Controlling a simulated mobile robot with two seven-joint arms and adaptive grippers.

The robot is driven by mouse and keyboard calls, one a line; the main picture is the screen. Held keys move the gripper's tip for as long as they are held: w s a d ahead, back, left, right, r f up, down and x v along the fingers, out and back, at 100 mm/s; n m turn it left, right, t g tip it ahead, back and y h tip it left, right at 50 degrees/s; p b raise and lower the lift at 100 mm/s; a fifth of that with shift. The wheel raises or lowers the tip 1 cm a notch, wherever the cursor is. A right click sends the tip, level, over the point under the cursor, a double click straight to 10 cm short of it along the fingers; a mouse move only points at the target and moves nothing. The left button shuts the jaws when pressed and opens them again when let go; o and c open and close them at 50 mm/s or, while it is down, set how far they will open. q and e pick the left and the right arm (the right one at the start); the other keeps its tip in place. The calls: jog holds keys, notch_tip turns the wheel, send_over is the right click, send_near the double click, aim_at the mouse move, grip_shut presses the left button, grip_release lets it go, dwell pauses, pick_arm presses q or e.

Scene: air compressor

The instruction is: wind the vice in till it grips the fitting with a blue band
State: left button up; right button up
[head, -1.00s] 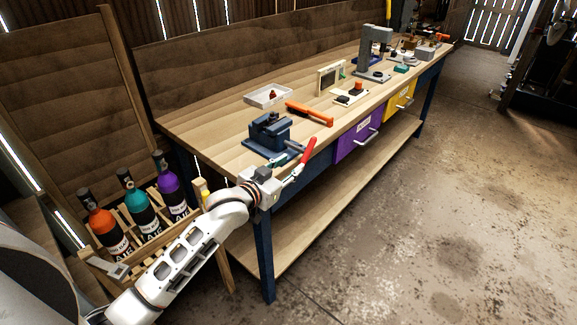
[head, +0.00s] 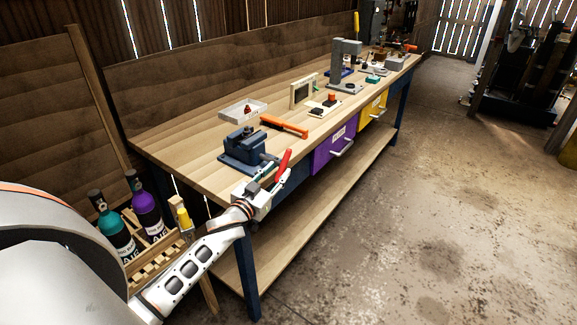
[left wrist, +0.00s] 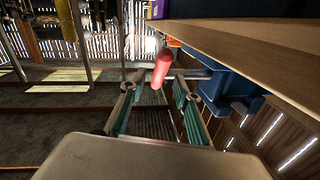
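The blue vice (head: 243,148) is on the near end of the workbench, and its blue body also shows in the left wrist view (left wrist: 228,82). Its red crank handle (head: 284,163) sticks out past the bench's front edge. My left gripper (head: 277,177) is open at this handle. In the left wrist view its teal-lined fingers stand apart, with the red handle (left wrist: 161,69) in the gap near the tips; contact cannot be told. No blue-banded fitting can be made out; the jaw contents are unclear. My right gripper is out of view.
A white tray (head: 233,112) with a small reddish part lies behind the vice. An orange-handled tool (head: 284,126) lies beside it. Purple (head: 335,150) and yellow (head: 372,110) drawers hang under the bench (head: 203,153). A bottle rack (head: 150,262) stands at left.

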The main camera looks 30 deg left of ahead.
aim_at(281, 167)
pick_arm(q)
jog(key=shift+w+a, duration=0.15)
jog(key=shift+w, duration=2.15)
grip_shut()
